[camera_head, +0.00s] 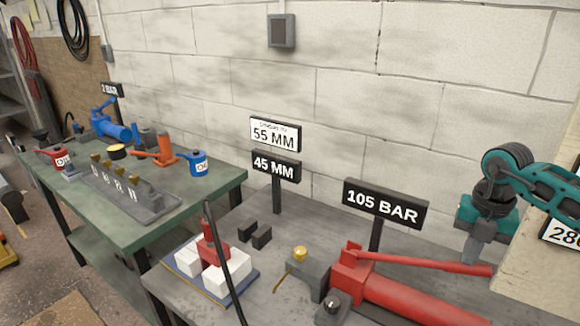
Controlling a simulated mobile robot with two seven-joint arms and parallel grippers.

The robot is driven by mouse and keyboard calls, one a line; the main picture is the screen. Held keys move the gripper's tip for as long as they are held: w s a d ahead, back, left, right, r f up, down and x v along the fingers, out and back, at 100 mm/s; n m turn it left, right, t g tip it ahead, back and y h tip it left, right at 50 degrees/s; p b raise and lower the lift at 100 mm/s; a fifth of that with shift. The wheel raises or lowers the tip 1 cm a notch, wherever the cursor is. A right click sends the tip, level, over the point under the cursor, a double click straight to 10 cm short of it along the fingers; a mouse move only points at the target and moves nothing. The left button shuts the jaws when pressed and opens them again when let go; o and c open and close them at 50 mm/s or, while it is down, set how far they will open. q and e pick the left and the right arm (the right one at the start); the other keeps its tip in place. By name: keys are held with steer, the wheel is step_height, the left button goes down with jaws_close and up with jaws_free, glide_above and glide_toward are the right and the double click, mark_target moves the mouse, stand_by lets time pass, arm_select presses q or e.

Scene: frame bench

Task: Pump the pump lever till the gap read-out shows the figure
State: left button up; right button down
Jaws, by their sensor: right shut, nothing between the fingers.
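The red pump lever (425,263) lies nearly level over the red pump body (415,300) on the grey bench. The black gap read-out (276,167) shows 45 MM. A white card (275,134) above it reads 55 MM; its small top line is blurred. My right gripper (472,252) is shut and empty, pointing down at the lever's right end. I cannot tell whether it touches the lever. A red spreader tool (212,249) stands between white blocks (187,262) on a blue-edged plate. My left gripper is not in view.
A black sign (385,202) reads 105 BAR behind the pump. A grey valve block with a yellow knob (299,254) sits left of the pump. A black hose (222,255) rises before the spreader. Two dark blocks (254,234) lie behind. A green bench (215,190) holds other tools.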

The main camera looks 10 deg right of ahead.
stand_by(0.6)
steer(key=shift+f, duration=0.25)
step_height(320, 180, down, 8)
steer(key=b, duration=0.5)
step_height(320, 180, up, 8)
steer(key=p, duration=0.5)
steer(key=shift+f, duration=0.15)
steer(key=shift+r, duration=0.4)
steer(key=shift+d, duration=0.1)
